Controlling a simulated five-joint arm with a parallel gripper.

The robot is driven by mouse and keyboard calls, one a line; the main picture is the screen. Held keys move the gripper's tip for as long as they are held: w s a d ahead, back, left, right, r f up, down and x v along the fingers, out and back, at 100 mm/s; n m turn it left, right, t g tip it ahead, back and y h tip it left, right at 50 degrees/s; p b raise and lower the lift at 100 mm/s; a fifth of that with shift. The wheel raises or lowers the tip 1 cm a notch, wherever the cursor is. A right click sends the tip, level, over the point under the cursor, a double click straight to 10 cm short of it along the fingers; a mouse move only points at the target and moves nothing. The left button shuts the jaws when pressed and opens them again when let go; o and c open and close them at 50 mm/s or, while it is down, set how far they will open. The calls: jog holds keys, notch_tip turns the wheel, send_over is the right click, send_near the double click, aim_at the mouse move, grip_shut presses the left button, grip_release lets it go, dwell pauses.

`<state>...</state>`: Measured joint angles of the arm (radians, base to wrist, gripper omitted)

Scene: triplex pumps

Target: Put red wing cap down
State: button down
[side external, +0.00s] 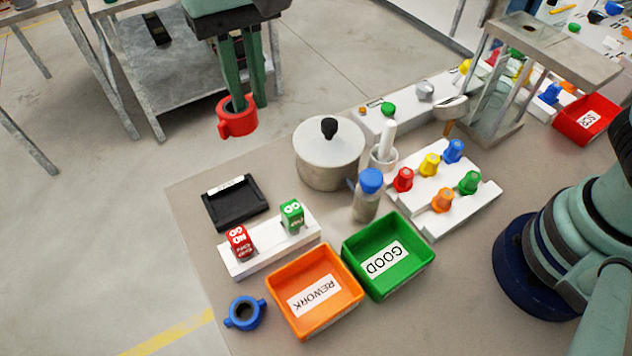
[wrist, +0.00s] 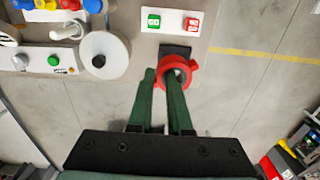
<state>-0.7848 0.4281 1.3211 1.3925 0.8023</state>
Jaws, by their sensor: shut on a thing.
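The red wing cap (side external: 237,122) is a red ring with small wings, held in the air at the upper left of the side external view. My gripper (side external: 250,102) is shut on its wall, with one finger inside the ring and the other outside. In the wrist view the cap (wrist: 190,73) hangs at the fingertips (wrist: 163,76), overlapping the black tray (wrist: 174,51) in the picture. In the side external view the cap appears beyond the table's left edge, well above the floor. Its exact height is unclear.
The table (side external: 190,285) bears a blue wing cap (side external: 245,313), a black square tray (side external: 240,203), an orange REWORK bin (side external: 350,302), a green GOOD bin (side external: 425,262), a white block with red and green tags (side external: 270,262), and a lidded pot (side external: 325,172).

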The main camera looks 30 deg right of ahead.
jog(key=s+d+n, duration=0.6)
jog(key=s, duration=0.2)
jog(key=n, duration=0.6)
send_over(383, 249)
notch_tip(383, 249, down, 3)
notch_tip(383, 249, down, 20)
jog(key=shift+r, duration=0.25)
jog(key=shift+f, duration=0.15)
jog(key=c, duration=0.8)
grip_release()
jog(key=shift+c, duration=0.2)
